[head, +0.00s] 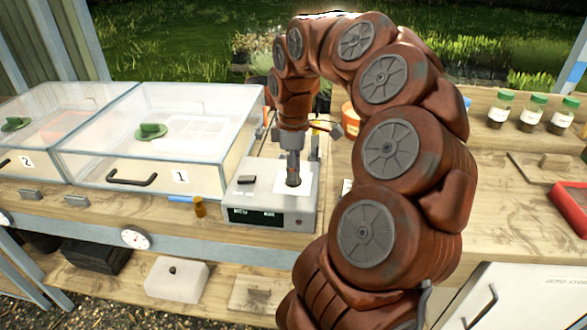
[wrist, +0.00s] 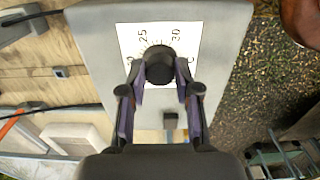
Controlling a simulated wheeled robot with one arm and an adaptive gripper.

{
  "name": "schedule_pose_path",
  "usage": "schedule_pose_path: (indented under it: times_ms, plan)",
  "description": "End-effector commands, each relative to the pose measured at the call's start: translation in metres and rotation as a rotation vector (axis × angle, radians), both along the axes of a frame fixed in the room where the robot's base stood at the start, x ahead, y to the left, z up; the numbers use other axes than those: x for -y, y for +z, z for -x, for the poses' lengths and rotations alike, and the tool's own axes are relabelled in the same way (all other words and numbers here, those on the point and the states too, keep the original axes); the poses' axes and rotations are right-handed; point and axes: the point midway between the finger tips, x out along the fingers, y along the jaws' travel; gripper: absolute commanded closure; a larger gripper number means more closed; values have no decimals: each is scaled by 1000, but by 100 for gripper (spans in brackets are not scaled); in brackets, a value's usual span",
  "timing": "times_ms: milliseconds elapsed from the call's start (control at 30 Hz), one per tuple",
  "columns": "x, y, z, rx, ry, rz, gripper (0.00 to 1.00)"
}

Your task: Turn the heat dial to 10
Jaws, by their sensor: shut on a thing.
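The heat dial (wrist: 160,64) is a round black knob on a white card (wrist: 128,42), which shows the numbers 25 and 30 and partly hidden marks at its sides. I cannot make out a pointer on the knob. The card lies on top of a grey control box (head: 245,205) with a dark display (head: 257,217), whose text is too small to read. My gripper (wrist: 160,80) is shut on the dial, with one finger on each side of the knob. In the head view my gripper (head: 293,178) points straight down and mostly hides the knob.
Clear-lidded boxes marked 1 (head: 180,176) and 2 (head: 27,161) stand left of the control box. A small amber bottle (head: 199,207) stands just left of it. Green-capped jars (head: 532,108) and a red tray (head: 572,210) are on the bench at right.

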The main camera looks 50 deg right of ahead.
Motion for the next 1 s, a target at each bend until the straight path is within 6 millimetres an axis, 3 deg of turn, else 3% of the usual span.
schedule_pose_path:
  times_ms: [100, 133, 367, 767, 1000]
  plan:
    - [0, 0, 0, 1, 0, -1, 100]
    - [0, 0, 0, 1, 0, -1, 67]
    - [0, 0, 0, 1, 0, -1, 43]
    - [0, 4, 0, 0, -1, 0, 43]
    - [0, 33, -1, 4, 0, 1, 43]
